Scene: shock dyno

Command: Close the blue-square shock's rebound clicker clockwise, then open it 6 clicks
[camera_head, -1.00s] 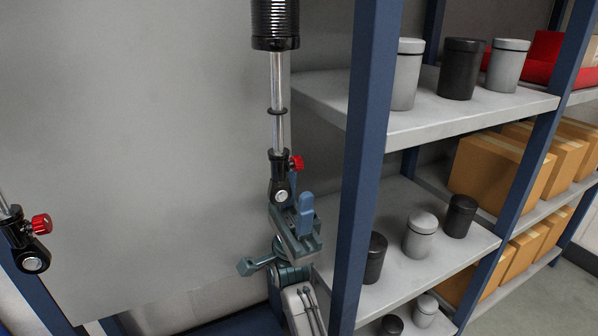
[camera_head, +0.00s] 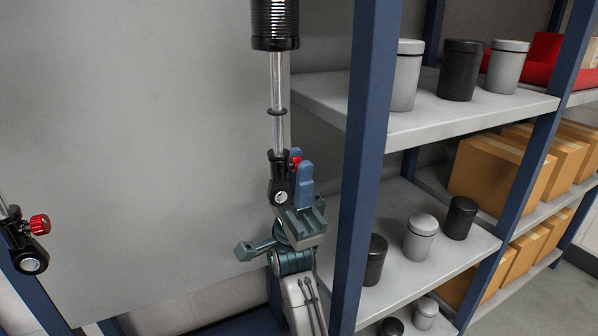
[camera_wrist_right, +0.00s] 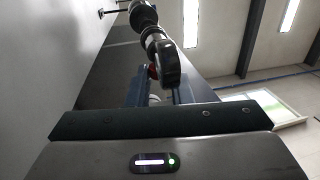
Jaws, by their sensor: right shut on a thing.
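A shock with a black spring (camera_head: 275,25), a silver shaft and a black lower eye hangs in the middle of the head view. Its red clicker knob (camera_head: 296,162) is at the right of the lower end, partly hidden by blue fingers. My right gripper (camera_head: 301,161) is shut on this knob from below right. In the right wrist view the red knob (camera_wrist_right: 152,71) shows between the fingertips, under the dark eye (camera_wrist_right: 165,58). A second shock's lower end with a red knob (camera_head: 40,224) is at the left edge. No blue square is visible. My left gripper is out of view.
A blue post (camera_head: 367,150) of a shelf rack stands close to the right of my right gripper. Its shelves hold grey and black canisters (camera_head: 421,237) and cardboard boxes (camera_head: 498,172). A plain grey panel (camera_head: 150,150) is behind the shocks.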

